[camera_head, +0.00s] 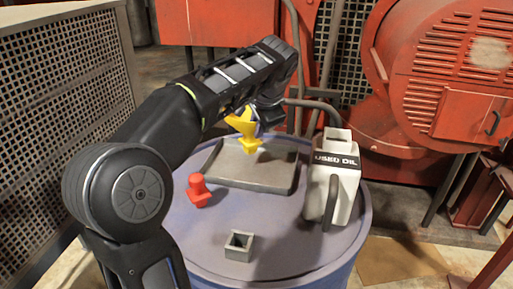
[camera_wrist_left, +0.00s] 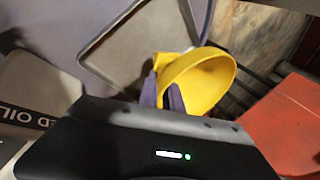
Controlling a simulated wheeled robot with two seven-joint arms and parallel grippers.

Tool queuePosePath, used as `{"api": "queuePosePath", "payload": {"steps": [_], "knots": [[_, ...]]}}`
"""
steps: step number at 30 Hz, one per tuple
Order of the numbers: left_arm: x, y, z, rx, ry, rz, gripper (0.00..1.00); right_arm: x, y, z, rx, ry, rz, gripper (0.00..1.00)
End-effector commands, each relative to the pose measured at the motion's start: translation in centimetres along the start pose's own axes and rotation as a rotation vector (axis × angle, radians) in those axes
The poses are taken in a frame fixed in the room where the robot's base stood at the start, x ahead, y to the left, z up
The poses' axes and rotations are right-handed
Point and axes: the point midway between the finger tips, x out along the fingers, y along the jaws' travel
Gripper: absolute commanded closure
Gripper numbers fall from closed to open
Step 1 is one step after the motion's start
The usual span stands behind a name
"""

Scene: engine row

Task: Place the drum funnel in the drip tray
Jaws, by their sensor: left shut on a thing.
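The yellow drum funnel (camera_head: 243,125) is in my left gripper (camera_head: 262,122), which is shut on it. In the head view the funnel is over the grey drip tray (camera_head: 225,168), partly hidden by the gripper; I cannot tell whether its lower end touches the tray. In the left wrist view the funnel (camera_wrist_left: 210,80) lies tilted between the fingers (camera_wrist_left: 162,92), its wide mouth facing right. The tray (camera_wrist_left: 130,45) shows behind it. My right gripper is not in view.
The tray rests on a blue drum top (camera_head: 190,235). A white "USED OIL" jug (camera_head: 346,185) stands right of the tray. A red object (camera_head: 198,191) and a small grey square cup (camera_head: 239,246) stand in front. Red machinery (camera_head: 440,80) is behind at right.

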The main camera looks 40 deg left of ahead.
Motion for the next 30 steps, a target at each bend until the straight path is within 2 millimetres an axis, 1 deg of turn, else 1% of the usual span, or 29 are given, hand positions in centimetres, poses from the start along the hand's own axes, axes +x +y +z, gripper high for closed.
{"api": "queuePosePath", "payload": {"steps": [3, 11, 13, 19, 22, 30], "knots": [[0.7, 0.3, 0.1, -0.002, 0.0, -0.002, 1.0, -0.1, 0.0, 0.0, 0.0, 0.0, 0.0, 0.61], [0.8, 0.4, 0.1, -0.001, 0.0, -0.002, 1.0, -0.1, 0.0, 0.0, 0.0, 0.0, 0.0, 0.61], [1.1, 0.6, 0.2, -0.001, -0.001, -0.001, 1.0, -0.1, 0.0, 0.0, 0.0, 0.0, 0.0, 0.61], [3.5, 1.9, 0.6, 0.001, -0.003, -0.001, 1.0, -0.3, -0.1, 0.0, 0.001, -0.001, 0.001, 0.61], [4.2, 2.4, 0.7, 0.0, -0.001, -0.001, 1.0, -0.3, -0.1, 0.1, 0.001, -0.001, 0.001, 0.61], [4.4, 2.5, 0.7, -0.001, 0.0, -0.001, 1.0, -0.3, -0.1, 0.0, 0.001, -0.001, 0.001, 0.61]]}}
